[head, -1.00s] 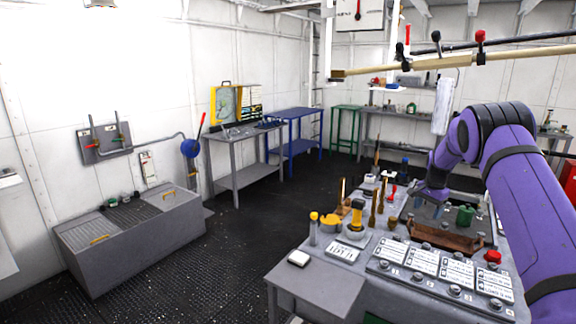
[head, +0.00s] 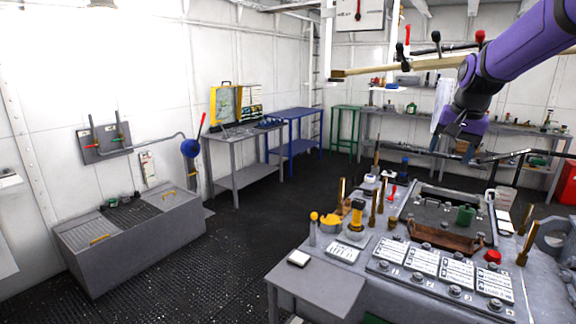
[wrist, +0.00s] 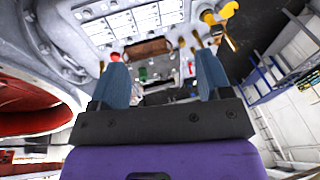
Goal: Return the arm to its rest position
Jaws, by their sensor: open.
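My purple arm (head: 515,55) reaches in from the upper right of the head view and bends down at a black joint. My gripper (head: 452,144) hangs from it, raised above the far right part of the grey console (head: 350,272). In the wrist view my gripper (wrist: 163,78) shows two blue-padded fingers spread apart, with nothing held between them. The console lies beyond the fingers there, with its label cards, brown tray and green object in sight.
The console bears a brown tray (head: 445,239), a green can (head: 465,215), a red knob (head: 492,256), a yellow-topped tool (head: 357,215) and several upright brass rods. A pale beam (head: 400,67) crosses near my arm. Dark floor (head: 240,235) lies open to the left.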

